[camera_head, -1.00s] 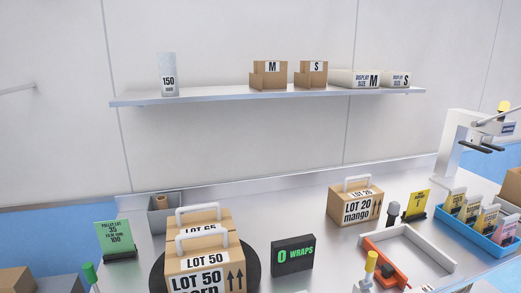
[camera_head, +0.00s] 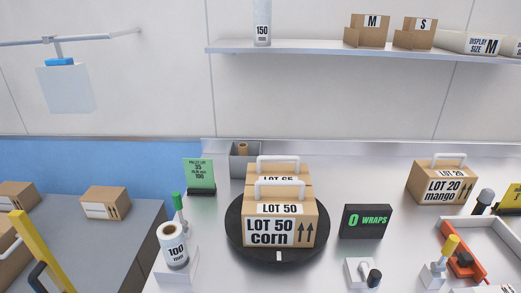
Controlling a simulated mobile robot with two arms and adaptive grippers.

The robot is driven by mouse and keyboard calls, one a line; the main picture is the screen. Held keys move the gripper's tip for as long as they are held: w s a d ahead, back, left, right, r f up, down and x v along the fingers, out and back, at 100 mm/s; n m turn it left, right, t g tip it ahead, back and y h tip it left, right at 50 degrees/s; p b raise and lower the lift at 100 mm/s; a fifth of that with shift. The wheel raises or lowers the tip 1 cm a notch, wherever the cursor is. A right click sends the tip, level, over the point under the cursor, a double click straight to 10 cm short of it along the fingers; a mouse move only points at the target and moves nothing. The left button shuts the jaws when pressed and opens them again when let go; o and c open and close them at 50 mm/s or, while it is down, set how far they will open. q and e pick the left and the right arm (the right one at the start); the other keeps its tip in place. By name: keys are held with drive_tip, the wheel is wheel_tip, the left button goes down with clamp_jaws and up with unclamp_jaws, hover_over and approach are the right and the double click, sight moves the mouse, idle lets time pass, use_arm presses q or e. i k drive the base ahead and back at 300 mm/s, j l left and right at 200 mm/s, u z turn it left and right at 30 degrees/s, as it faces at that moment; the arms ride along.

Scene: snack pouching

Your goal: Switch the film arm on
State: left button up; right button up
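A grey overhead arm (camera_head: 95,37) reaches in from the upper left. A blue piece (camera_head: 60,62) hangs under it, with a pale sheet or panel (camera_head: 66,90) below. On the bench, a green-topped post (camera_head: 178,203) stands by a film roll marked 100 (camera_head: 174,247). A white block with a dark knob (camera_head: 358,272) sits at the front, and a yellow-topped post (camera_head: 446,250) on a white base is to its right. I cannot tell which of these switches the film arm. A black display (camera_head: 365,221) reads 0 WRAPS. Neither gripper is in view.
LOT 20 mango (camera_head: 446,183) is at right, near a tray with an orange tool (camera_head: 465,263). A shelf (camera_head: 340,49) holds small cartons. A grey table (camera_head: 130,235) with cartons is at left.

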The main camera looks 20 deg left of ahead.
sight(176, 195)
drive_tip(key=k+u, duration=0.1)
drive_tip(key=u, duration=0.4)
drive_tip(key=k+j+u, duration=0.1)
drive_tip(key=u, duration=0.4)
drive_tip(key=i+l+z, duration=0.1)
drive_tip(key=l, duration=0.35)
drive_tip(key=i+l+z, duration=0.15)
drive_tip(key=l, duration=0.25)
drive_tip(key=i+l+z, duration=0.1)
drive_tip(key=l, duration=0.35)
